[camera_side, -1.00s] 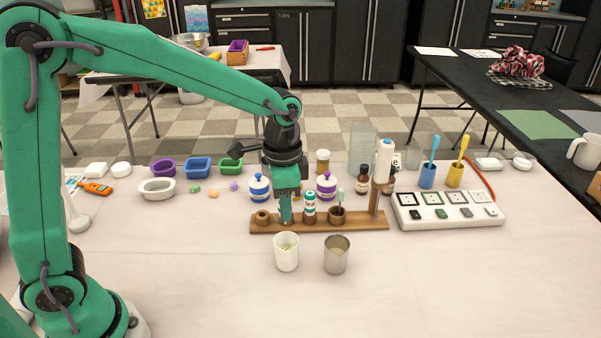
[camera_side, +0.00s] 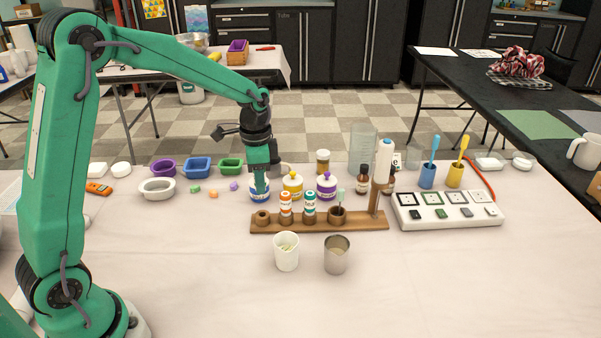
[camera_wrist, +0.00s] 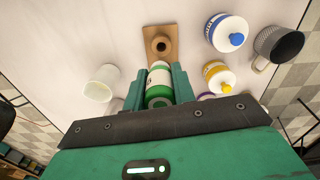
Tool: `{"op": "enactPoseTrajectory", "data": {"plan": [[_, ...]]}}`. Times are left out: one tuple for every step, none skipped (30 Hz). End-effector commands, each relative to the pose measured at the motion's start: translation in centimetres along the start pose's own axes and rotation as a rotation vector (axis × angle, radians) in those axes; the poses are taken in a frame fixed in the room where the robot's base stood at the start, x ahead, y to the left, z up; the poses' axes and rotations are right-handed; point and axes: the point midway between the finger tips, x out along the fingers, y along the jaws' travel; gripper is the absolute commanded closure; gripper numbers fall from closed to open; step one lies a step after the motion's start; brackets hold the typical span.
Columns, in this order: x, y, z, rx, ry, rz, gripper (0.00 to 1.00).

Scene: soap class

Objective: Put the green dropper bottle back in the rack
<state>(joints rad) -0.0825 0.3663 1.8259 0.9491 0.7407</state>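In the wrist view the green dropper bottle (camera_wrist: 159,82), with a white label, sits between the two fingers of my gripper (camera_wrist: 159,88), which touch its sides. The end of the wooden rack (camera_wrist: 170,29) shows beyond it, with an empty round socket. In the side view my gripper (camera_side: 260,193) is above the rack's left end (camera_side: 256,227), in front of the blue-and-white jar (camera_side: 259,183). The held bottle is hard to tell apart there. An orange-labelled bottle (camera_side: 285,206) and a teal-labelled bottle (camera_side: 310,206) stand upright in the rack, right of the empty left socket.
Yellow (camera_side: 292,186) and purple (camera_side: 326,187) jars stand behind the rack. A white cup (camera_side: 286,252) and a metal cup (camera_side: 336,255) stand in front. A white board with squares (camera_side: 449,215) lies right. The table front is clear.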

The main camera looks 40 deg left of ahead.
Motion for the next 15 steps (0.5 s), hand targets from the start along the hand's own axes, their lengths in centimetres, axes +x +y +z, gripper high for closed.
{"op": "enactPoseTrajectory", "data": {"plan": [[0.08,-0.23,0.11,-0.001,0.0,0.0,0.77],[0.1,-0.29,0.14,0.0,0.0,0.0,0.77],[0.11,-0.33,0.16,0.001,0.0,0.0,0.77],[0.11,-0.34,0.16,0.001,0.0,0.0,0.77],[0.12,-0.33,0.16,0.001,0.0,0.0,0.77],[0.13,-0.32,0.16,0.001,0.0,0.0,0.77],[0.15,-0.32,0.15,0.001,0.0,0.0,0.77],[0.19,-0.31,0.15,0.001,0.0,0.0,0.77],[0.26,-0.3,0.15,0.001,0.0,0.0,0.77],[0.33,-0.3,0.15,0.001,0.0,0.0,0.77],[0.41,-0.3,0.15,0.001,0.0,0.0,0.77],[0.54,-0.29,0.15,0.001,0.0,0.0,0.77],[0.66,-0.28,0.15,0.001,-0.001,0.001,0.77],[0.79,-0.28,0.16,0.001,-0.001,0.001,0.77],[0.97,-0.26,0.16,0.001,-0.001,0.001,0.77]]}}
